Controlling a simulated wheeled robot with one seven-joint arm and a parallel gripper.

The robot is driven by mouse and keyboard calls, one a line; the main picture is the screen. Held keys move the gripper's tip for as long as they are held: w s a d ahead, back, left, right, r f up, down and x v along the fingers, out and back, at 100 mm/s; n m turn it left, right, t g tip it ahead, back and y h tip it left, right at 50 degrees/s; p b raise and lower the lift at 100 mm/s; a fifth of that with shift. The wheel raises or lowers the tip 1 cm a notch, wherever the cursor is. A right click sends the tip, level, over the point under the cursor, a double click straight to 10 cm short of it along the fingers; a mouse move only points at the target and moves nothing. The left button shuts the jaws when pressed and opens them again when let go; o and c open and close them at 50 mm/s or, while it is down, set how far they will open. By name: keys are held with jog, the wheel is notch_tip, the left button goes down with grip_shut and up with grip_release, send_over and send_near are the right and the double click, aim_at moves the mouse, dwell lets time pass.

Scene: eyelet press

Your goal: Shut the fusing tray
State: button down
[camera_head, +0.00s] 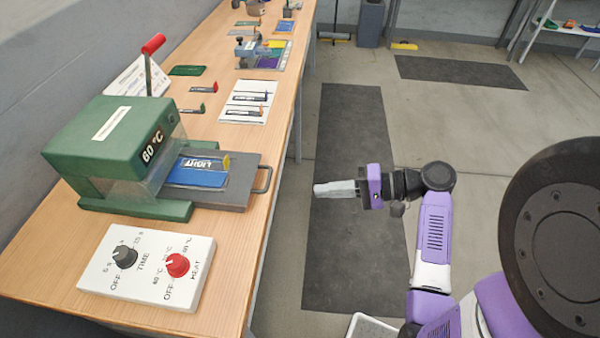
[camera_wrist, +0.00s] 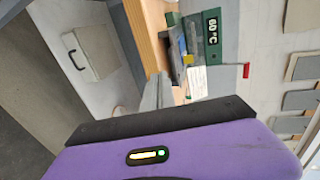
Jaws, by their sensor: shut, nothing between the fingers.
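The fusing tray (camera_head: 236,192) is a grey plate with a loop handle (camera_head: 263,179) on its right end. It sticks out to the right from the green press (camera_head: 113,147) marked 60 °C, so it stands open. A blue piece (camera_head: 197,173) labelled LIGHT, with a yellow tip, lies on it. My gripper (camera_head: 318,190) is shut and empty, right of the handle and apart from it, beyond the table edge over the floor. The wrist view shows the tray (camera_wrist: 176,62) edge-on, small, beside the press (camera_wrist: 207,32).
A white control box (camera_head: 148,268) with a TIME knob and a red HEAT knob sits in front of the press. The press has a red-handled lever (camera_head: 153,45). The wooden table (camera_head: 250,240) runs to the back. Floor right of its edge is open around a dark mat (camera_head: 352,130).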

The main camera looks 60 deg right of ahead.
notch_tip(320, 180, up, 3)
jog(key=s+d, duration=0.2)
jog(key=p, duration=0.3)
send_near(231, 180)
jog(key=s+f, duration=0.1)
jog(key=s+d+f, duration=0.1)
jog(key=s, duration=0.1)
jog(key=shift+f+t+y, duration=0.25)
jog(key=shift+t+y, duration=0.05)
jog(key=shift+w, duration=0.1)
jog(key=shift+n, duration=0.3)
jog(key=x, duration=0.3)
jog(key=r+x, duration=0.1)
jog(key=x, duration=0.3)
jog(key=r+b+x, duration=0.1)
jog(key=x, duration=0.3)
jog(key=shift+w+r, duration=0.15)
jog(key=shift+w, duration=0.3)
jog(key=shift+w+a+r, duration=0.2)
jog(key=shift+w, duration=0.15)
jog(key=shift+a, duration=0.1)
jog(key=shift+r, duration=0.1)
